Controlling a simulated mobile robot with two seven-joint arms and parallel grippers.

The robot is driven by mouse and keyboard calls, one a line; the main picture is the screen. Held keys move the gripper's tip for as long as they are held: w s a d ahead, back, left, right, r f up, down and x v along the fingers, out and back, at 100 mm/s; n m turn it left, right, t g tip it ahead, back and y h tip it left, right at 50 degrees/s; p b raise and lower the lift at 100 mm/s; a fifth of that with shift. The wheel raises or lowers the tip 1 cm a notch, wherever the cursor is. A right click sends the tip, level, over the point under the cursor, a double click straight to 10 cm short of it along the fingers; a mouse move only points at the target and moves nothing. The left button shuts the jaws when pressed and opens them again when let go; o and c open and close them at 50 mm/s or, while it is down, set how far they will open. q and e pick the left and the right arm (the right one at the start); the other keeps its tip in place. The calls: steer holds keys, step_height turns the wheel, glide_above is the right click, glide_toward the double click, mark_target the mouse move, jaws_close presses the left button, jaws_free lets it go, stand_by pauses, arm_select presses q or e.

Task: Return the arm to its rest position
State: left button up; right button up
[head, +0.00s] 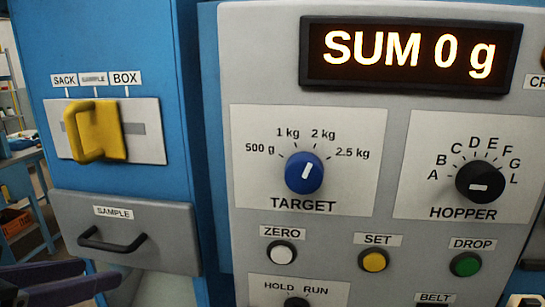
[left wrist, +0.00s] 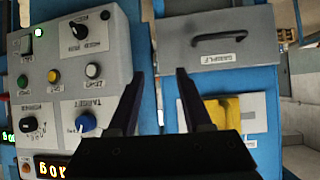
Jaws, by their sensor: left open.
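My left gripper (head: 98,273) shows as two dark fingers at the lower left of the head view, just below the SAMPLE drawer. In the left wrist view its two fingers (left wrist: 158,88) stand apart with nothing between them. The fingertips appear clear of the panel and drawer. The rest of the left arm is hidden. My right gripper is in neither view.
A grey control panel (head: 390,118) fills the right, with a display reading SUM 0 g (head: 408,55), knobs and buttons. On the blue cabinet are a yellow lever (head: 97,130) and a SAMPLE drawer (head: 160,235) with a protruding handle. Blue shelving (head: 38,225) stands far left.

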arm_select(q)
steer(key=s+d+f+g+y, duration=0.1)
steer(key=s+f+g, duration=0.3)
steer(key=s, duration=0.5)
steer(key=s+d+f+g+y, duration=0.1)
steer(key=s+d+f+g, duration=0.1)
steer(key=s+f+g, duration=0.45)
step_height(320, 180, up, 20)
steer(key=s+t+p, duration=0.1)
steer(key=t+p, duration=0.2)
steer(key=p, duration=1.5)
steer(key=shift+a, duration=0.2)
